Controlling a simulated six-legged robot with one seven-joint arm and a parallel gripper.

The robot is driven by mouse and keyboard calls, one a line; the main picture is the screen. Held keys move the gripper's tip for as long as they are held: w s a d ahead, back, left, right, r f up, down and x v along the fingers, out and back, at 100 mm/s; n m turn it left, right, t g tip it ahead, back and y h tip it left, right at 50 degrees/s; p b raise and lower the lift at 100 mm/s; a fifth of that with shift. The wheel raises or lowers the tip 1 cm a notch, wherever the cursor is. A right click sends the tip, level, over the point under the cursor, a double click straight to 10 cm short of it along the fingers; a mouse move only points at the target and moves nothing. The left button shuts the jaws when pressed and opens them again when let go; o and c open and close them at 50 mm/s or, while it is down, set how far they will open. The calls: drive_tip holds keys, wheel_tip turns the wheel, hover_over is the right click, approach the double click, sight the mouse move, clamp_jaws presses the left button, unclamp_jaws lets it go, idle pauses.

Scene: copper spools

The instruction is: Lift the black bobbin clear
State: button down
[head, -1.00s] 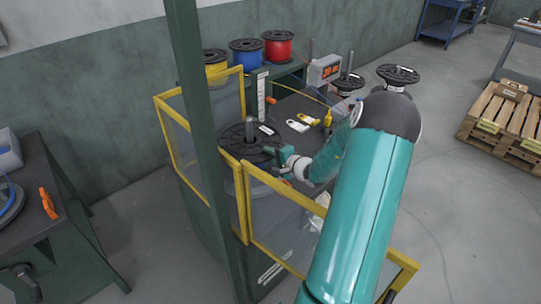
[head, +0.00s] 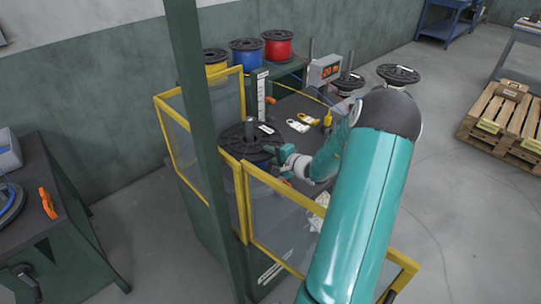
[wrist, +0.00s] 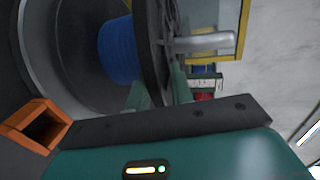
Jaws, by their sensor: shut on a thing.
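The black bobbin (head: 236,137) has dark round flanges and a white label on top. It is around an upright metal spindle (head: 250,126) behind the yellow-framed guard; the spindle's tip stands out above it. In the wrist view the bobbin's upper flange (wrist: 150,40) appears edge-on, with blue winding (wrist: 118,48) beside it and the spindle (wrist: 203,43) sticking out. My gripper (head: 270,151) is at the bobbin's right rim. In the wrist view its teal fingers (wrist: 160,92) lie on both sides of the flange, shut on it. The bobbin's underside is hidden in the head view.
Yellow-framed clear guard panels (head: 243,205) and a green post (head: 205,150) stand close around the bobbin. Yellow, blue and red spools (head: 277,46) sit behind. A display box (head: 325,70) and another spindle with a reel (head: 347,82) stand at the right.

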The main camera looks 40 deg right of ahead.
wheel_tip(320, 180, up, 25)
drive_tip(key=shift+d, duration=0.15)
idle(1.6)
idle(0.4)
drive_tip(key=w+r, duration=0.3)
drive_tip(key=r, duration=0.2)
drive_tip(key=shift+a+r, duration=0.2)
drive_tip(key=shift+a, duration=0.05)
idle(0.4)
